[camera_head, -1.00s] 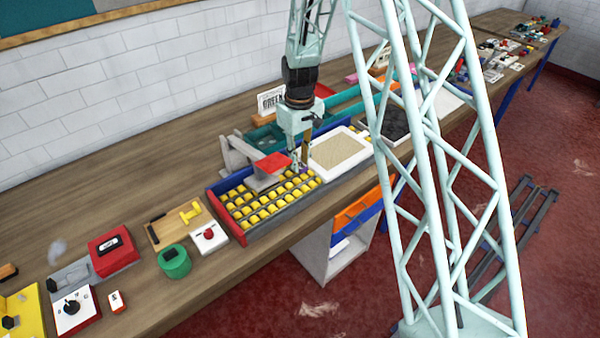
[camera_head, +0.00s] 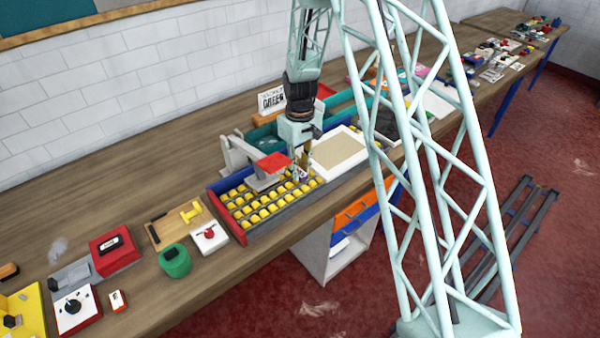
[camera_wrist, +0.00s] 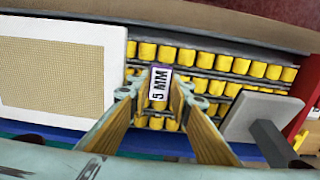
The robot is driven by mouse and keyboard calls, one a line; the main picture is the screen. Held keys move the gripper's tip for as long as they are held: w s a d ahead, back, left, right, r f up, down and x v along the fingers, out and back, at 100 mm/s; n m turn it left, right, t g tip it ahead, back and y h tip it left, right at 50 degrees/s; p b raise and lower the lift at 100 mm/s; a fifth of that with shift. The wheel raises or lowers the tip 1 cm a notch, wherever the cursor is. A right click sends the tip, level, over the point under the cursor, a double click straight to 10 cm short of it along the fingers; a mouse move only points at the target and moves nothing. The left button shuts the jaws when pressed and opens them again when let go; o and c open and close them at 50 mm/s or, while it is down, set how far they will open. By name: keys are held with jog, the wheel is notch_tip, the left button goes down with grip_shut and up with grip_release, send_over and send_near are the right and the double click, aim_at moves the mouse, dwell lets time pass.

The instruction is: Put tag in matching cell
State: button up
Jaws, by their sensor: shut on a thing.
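A small white tag (camera_wrist: 159,86) with a purple edge and the marking "5 MM" is between the fingertips of my gripper (camera_wrist: 159,97) in the wrist view. My gripper (camera_head: 301,170) is shut on the tag, over the back right part of the rack in the head view. The rack (camera_head: 262,229) holds rows of yellow pieces (camera_head: 268,207) in cells, with a red end panel on the left and a blue back. The yellow pieces also show around the tag in the wrist view (camera_wrist: 200,61). Cell labels are too small to read.
A red and grey stand (camera_head: 275,163) rises over the rack's back, left of my gripper. A white-framed beige panel (camera_head: 338,150) lies right of the rack. A green round container (camera_head: 175,262) and a red box (camera_head: 114,250) stand at the left.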

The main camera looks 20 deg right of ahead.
jog(key=shift+f, duration=0.7)
jog(key=shift+f, duration=0.15)
jog(key=o, duration=0.8)
jog(key=shift+c, duration=0.2)
jog(key=shift+r, duration=0.25)
notch_tip(320, 180, up, 12)
dwell(1.0)
